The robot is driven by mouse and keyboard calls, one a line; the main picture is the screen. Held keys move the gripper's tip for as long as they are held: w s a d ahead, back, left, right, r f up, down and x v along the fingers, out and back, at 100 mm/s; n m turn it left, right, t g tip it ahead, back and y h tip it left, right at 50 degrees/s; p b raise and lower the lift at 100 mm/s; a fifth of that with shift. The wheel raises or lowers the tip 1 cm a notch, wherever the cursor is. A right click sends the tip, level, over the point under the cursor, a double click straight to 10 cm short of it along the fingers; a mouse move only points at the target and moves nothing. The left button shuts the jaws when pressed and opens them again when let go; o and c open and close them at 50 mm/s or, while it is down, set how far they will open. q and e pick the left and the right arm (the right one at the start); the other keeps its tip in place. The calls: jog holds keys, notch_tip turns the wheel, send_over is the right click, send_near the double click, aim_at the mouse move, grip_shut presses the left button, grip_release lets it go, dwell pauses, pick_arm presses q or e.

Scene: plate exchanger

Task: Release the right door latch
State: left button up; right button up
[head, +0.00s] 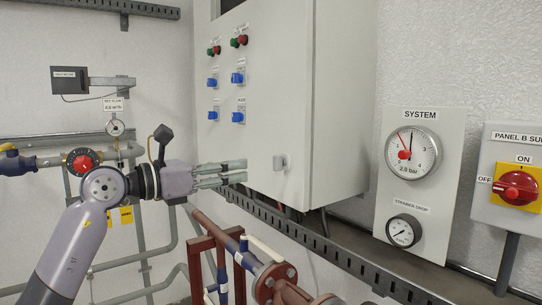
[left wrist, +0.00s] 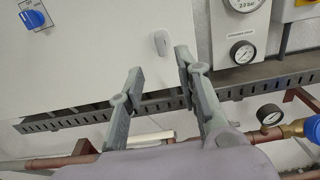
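A small pale grey door latch (head: 280,161) is on the lower part of the cabinet door (head: 262,100). The latch also shows in the left wrist view (left wrist: 162,43), beyond the fingertips and between their directions. My left gripper (head: 244,170) comes in from the left, its fingers pointing right towards the latch. In the left wrist view the left gripper (left wrist: 158,62) has its two fingers apart with nothing between them. A gap shows between the fingertips and the latch, and they do not appear to touch it. My right gripper is not in view.
Blue switches (head: 238,117) and red and green buttons (head: 239,41) sit on the door. A slotted cable tray (head: 330,248) runs just below the cabinet, with red pipework (head: 285,272) under it. A gauge panel (head: 447,175) and a red rotary switch (head: 515,188) are at right.

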aim_at(273, 162)
pick_arm(q)
jog(key=p+x, duration=0.3)
jog(key=x, duration=0.7)
jog(key=shift+r, duration=0.15)
jog(key=shift+w+d+p, duration=0.25)
jog(key=shift+d+p, duration=0.05)
jog(key=shift+d, duration=0.05)
jog(key=shift+c, duration=0.5)
grip_shut()
